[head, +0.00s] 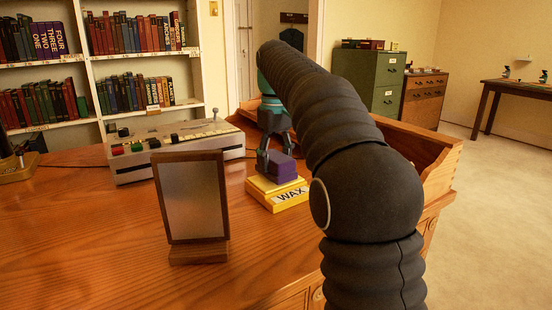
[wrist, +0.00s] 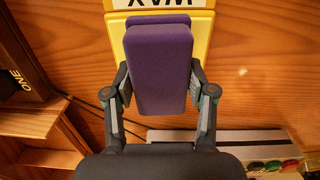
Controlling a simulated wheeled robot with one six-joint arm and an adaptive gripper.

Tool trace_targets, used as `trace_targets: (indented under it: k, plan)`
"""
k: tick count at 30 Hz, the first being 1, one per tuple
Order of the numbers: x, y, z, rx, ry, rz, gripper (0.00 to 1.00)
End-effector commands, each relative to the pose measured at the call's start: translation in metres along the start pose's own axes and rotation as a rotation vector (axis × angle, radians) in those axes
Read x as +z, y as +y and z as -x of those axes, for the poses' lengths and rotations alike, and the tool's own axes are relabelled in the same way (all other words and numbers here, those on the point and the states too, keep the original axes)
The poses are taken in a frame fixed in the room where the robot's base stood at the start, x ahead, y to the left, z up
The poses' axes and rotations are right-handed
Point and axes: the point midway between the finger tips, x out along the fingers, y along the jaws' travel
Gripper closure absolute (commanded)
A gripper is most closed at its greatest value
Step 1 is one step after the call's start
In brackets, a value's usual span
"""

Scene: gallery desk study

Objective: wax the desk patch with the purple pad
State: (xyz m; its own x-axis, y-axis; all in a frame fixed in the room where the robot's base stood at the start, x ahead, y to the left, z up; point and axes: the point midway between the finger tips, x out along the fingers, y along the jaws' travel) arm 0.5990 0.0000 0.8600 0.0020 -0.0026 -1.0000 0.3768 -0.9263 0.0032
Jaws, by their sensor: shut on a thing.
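My gripper (head: 277,163) is shut on the purple pad (head: 281,170), with one finger on each side of it. In the wrist view my gripper (wrist: 160,92) grips the pad (wrist: 160,66) near its lower end. The pad is over the yellow wax holder (head: 284,200), labelled WAX, and looks to be on its top or just above it. The holder also shows in the wrist view (wrist: 207,55), partly hidden by the pad. The wooden desk (head: 115,255) lies around it. I cannot make out a distinct patch; a small pale spot (wrist: 242,72) shows on the wood.
A brown framed panel (head: 193,197) stands upright left of the wax holder. A grey console with buttons (head: 172,150) lies behind it. A raised wooden edge (head: 437,180) bounds the desk at right. The front left desk surface is clear.

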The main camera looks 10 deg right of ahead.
Motion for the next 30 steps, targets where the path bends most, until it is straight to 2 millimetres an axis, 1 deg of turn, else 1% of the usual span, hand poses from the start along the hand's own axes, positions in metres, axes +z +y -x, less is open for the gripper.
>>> trace_targets:
  k: [30]
  plan:
    - [0.0000, 0.0000, -0.0094, 0.000, 0.001, 0.000, 0.72]
